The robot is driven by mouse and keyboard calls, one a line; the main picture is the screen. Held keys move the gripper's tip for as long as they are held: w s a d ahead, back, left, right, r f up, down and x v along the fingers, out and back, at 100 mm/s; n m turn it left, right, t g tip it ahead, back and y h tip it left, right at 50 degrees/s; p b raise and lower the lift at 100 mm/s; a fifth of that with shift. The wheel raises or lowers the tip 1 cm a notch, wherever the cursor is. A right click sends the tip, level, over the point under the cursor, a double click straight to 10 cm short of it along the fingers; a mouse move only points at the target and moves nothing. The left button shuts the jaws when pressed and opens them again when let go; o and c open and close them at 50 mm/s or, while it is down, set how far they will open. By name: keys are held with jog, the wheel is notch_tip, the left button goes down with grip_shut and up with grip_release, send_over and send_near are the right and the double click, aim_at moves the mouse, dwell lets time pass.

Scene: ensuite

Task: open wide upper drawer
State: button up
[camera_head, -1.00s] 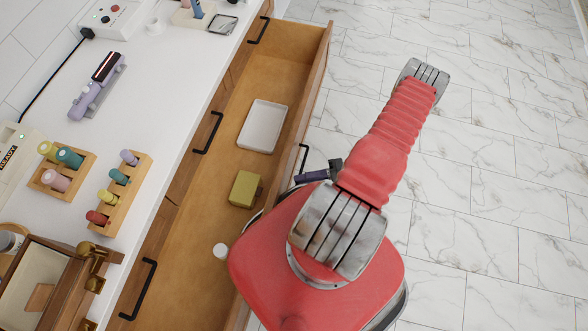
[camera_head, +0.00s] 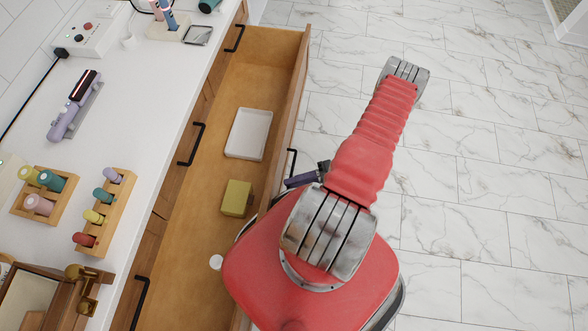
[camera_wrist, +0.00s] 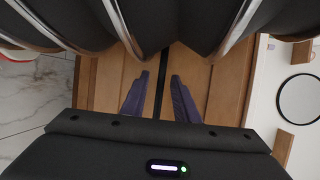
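The wide upper drawer (camera_head: 226,105) stands pulled well out from the cabinet, its inside open to view in the head view. It holds a white tray (camera_head: 248,134), an olive-green box (camera_head: 237,198) and a small white round item (camera_head: 216,262). A black bar handle (camera_head: 291,163) shows at the outer face of its front. My gripper (camera_head: 322,172) is beside that front, largely hidden by my red arm. In the wrist view, its two purple fingers (camera_wrist: 159,98) stand apart, one on each side of a black bar (camera_wrist: 163,75), with wood visible in the gaps.
A white counter (camera_head: 120,130) runs along the left with bottle racks (camera_head: 104,212), a purple tool on a stand (camera_head: 75,105) and a wooden box (camera_head: 40,300). Other black handles (camera_head: 191,145) mark the cabinet front. The marble floor (camera_head: 480,180) at right is clear.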

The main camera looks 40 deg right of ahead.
jog(key=v, duration=1.3)
jog(key=shift+s+d, duration=0.3)
jog(key=shift+s, duration=0.15)
